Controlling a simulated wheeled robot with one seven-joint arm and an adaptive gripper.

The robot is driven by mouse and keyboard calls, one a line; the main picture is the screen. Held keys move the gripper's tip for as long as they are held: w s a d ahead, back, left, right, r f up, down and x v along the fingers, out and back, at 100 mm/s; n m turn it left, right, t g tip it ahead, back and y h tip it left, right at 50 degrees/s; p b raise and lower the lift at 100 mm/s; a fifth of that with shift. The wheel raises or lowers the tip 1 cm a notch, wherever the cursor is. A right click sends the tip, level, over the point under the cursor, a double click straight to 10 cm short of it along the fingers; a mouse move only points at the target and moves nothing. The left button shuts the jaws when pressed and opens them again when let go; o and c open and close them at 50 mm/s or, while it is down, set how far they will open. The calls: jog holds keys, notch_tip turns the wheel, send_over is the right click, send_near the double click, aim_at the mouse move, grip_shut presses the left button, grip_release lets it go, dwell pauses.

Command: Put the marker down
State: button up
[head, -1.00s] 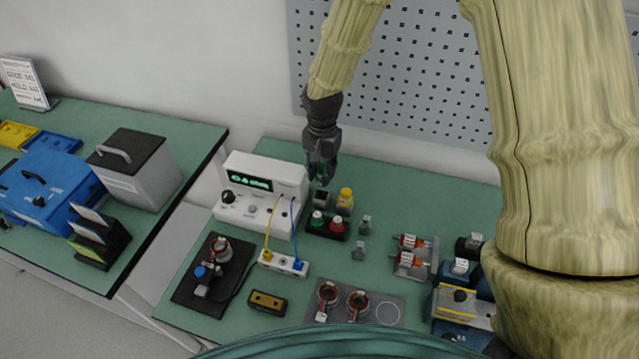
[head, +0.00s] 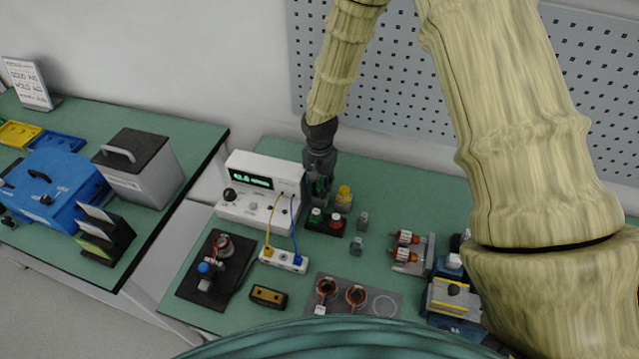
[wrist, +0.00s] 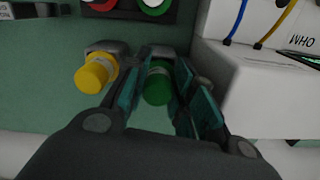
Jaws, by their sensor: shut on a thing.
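My gripper (head: 319,190) points down beside the white meter in the head view. In the wrist view, my gripper (wrist: 165,88) is shut on a green marker (wrist: 158,84), with a finger on each side of it. The green marker is at or just above a small grey holder (wrist: 165,52); I cannot tell whether it is seated. The fingers mostly hide it in the head view. A yellow marker (head: 344,194) stands in its own grey holder next to my gripper; it also shows in the wrist view (wrist: 93,74).
The white meter (head: 262,190) stands close on the left of my gripper, with yellow and blue leads. A black box (head: 325,228) with green and red buttons sits just in front. Small grey pieces (head: 361,232) stand to the right. The table behind is clear.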

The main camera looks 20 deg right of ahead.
jog(key=shift+s, duration=0.1)
jog(key=o, duration=0.7)
jog(key=shift+f, duration=0.1)
jog(key=shift+r, duration=0.2)
notch_tip(320, 180, up, 12)
jog(key=b, duration=0.4)
dwell(0.4)
